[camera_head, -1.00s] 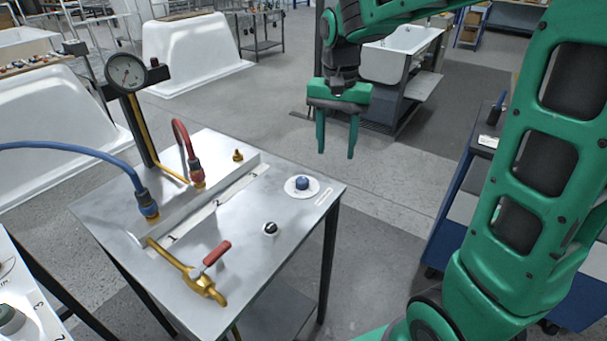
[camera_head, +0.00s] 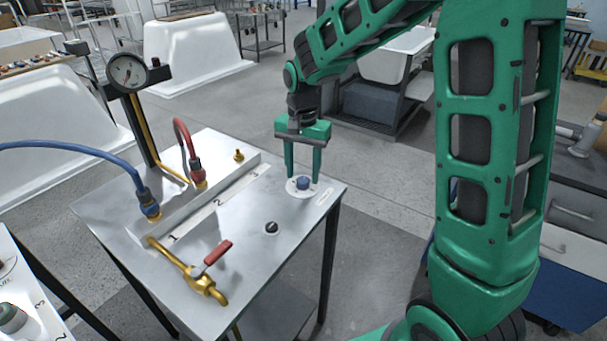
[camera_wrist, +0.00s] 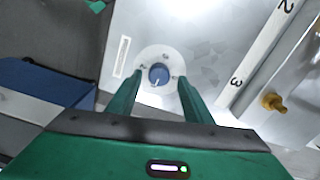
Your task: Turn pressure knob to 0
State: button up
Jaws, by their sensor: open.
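The blue pressure knob (camera_head: 303,183) sits on a round white dial plate near the right corner of the metal table (camera_head: 240,240). In the wrist view the knob (camera_wrist: 158,74) has a white pointer line and lies between my fingers, slightly beyond their tips. My gripper (camera_head: 302,178) is open and points down at the knob, one finger to each side; in the wrist view the gripper (camera_wrist: 160,85) holds nothing. I cannot tell whether the fingers touch the dial plate. The pressure gauge (camera_head: 127,71) stands on a post at the table's far left.
A small black-and-white knob (camera_head: 271,228) and a brass valve with a red handle (camera_head: 205,270) are on the same table. Blue (camera_head: 90,150) and red (camera_head: 184,140) hoses join a raised rail. A brass fitting (camera_head: 239,155) stands behind.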

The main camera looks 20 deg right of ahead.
jog(key=shift+f, duration=0.7)
jog(key=c, duration=1.1)
jog(key=shift+o, duration=0.2)
jog(key=shift+d, duration=0.2)
jog(key=shift+a, duration=0.1)
